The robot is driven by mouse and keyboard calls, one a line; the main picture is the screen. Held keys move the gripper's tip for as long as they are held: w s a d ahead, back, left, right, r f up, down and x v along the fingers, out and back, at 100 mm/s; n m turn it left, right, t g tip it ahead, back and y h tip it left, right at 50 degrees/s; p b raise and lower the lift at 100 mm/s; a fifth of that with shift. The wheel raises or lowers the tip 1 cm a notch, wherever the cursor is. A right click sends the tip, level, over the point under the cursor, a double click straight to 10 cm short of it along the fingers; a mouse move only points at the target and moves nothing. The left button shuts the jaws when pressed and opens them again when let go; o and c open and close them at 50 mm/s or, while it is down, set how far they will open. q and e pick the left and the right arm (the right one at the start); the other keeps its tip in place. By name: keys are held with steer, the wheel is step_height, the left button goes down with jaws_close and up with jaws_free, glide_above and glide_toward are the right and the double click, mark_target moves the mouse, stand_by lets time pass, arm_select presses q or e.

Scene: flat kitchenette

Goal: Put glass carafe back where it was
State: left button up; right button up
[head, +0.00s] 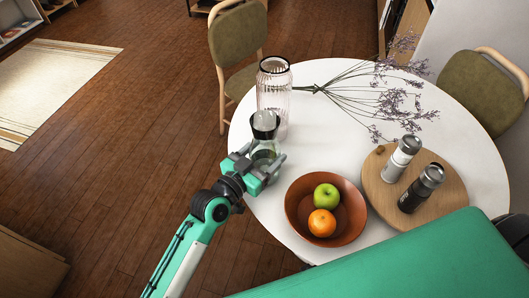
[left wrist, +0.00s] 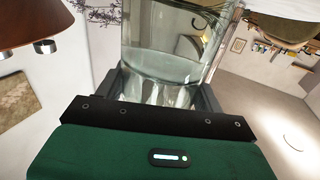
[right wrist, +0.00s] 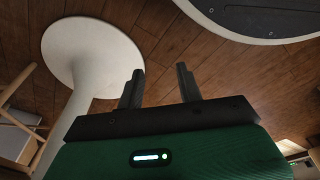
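The glass carafe (head: 265,124) has a dark collar around its neck and clear liquid inside. It stands upright near the left edge of the round white table, in front of the ribbed glass vase. My left gripper (head: 264,164) has its fingers on both sides of the carafe's lower body. In the left wrist view the carafe (left wrist: 165,55) fills the space between the fingers (left wrist: 163,95). I cannot tell whether its base touches the table. My right gripper (right wrist: 160,87) is open and empty, low down near the table's pedestal; it is not visible in the head view.
The round white table (head: 320,98) bears a ribbed vase (head: 273,88), dried purple flowers (head: 385,95), a brown bowl (head: 296,222) with an apple and an orange, and a wooden board (head: 448,190) with two shakers. Chairs stand behind. The table's pedestal (right wrist: 75,120) is beside my right gripper.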

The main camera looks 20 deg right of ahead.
mark_target(255, 163)
arm_select(q)
steer(key=o, duration=0.4)
arm_select(e)
steer(key=shift+s, duration=0.1)
arm_select(q)
steer(key=shift+r, duration=0.2)
steer(key=v, duration=0.4)
steer(key=shift+s+a+f, duration=0.15)
steer(key=shift+a, duration=0.05)
steer(key=v, duration=0.7)
steer(key=shift+s+a+b, duration=0.2)
steer(key=shift+b, duration=0.15)
arm_select(e)
steer(key=shift+w+a+r, duration=0.1)
steer(key=shift+w+r, duration=0.15)
steer(key=shift+r, duration=0.3)
steer(key=shift+w+a+r, duration=0.1)
steer(key=shift+w+r, duration=0.1)
steer(key=shift+r, duration=0.3)
steer(key=shift+f, duration=0.15)
